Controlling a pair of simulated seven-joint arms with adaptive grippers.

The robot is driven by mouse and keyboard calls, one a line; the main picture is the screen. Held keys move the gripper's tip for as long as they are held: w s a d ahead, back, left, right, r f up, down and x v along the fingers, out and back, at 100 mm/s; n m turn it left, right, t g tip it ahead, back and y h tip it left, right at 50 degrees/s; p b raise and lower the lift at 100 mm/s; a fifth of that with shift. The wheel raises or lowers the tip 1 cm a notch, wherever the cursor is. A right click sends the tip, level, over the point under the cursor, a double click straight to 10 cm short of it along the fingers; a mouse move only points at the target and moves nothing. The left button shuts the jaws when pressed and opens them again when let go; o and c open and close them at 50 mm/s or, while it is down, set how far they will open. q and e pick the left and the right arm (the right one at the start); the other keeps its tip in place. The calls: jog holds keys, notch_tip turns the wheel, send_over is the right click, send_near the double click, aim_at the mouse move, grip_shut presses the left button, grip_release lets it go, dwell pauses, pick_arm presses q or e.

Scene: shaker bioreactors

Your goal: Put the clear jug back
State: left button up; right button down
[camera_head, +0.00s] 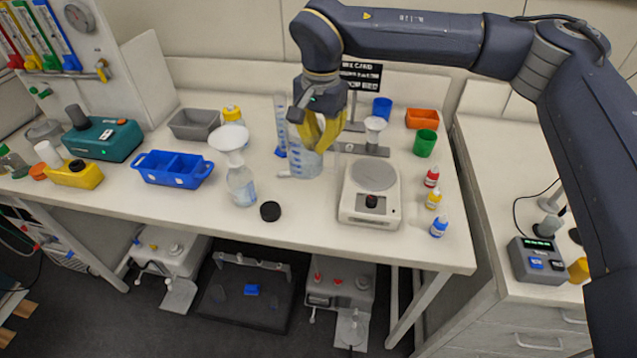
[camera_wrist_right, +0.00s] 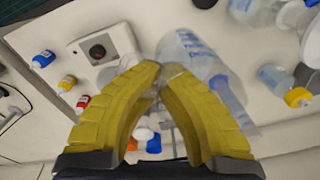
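The clear jug (camera_head: 304,163), with blue markings, is at the middle of the bench, beside the tall cylinder. In the right wrist view the jug (camera_wrist_right: 188,52) lies just beyond the yellow fingers. My right gripper (camera_head: 317,147) points down at the jug's upper part, and its fingertips (camera_wrist_right: 162,68) are close together with clear plastic between them. It looks shut on the jug's wall or handle; which one is hidden. I cannot tell whether the jug's base touches the bench. My left gripper is in neither view.
A white scale (camera_head: 369,207) stands right of the jug. A bottle with a funnel (camera_head: 241,185), a black cap (camera_head: 270,211) and a blue tray (camera_head: 172,181) are to the left. A stand (camera_head: 358,149), blue cup (camera_head: 382,108) and green cup (camera_head: 425,143) are behind and right.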

aim_at(319, 174)
jog(key=shift+f, duration=6)
jog(key=c, duration=1.6)
grip_release()
jog(key=r, duration=1.2)
jog(key=shift+s+d, duration=0.15)
jog(key=shift+s, duration=0.05)
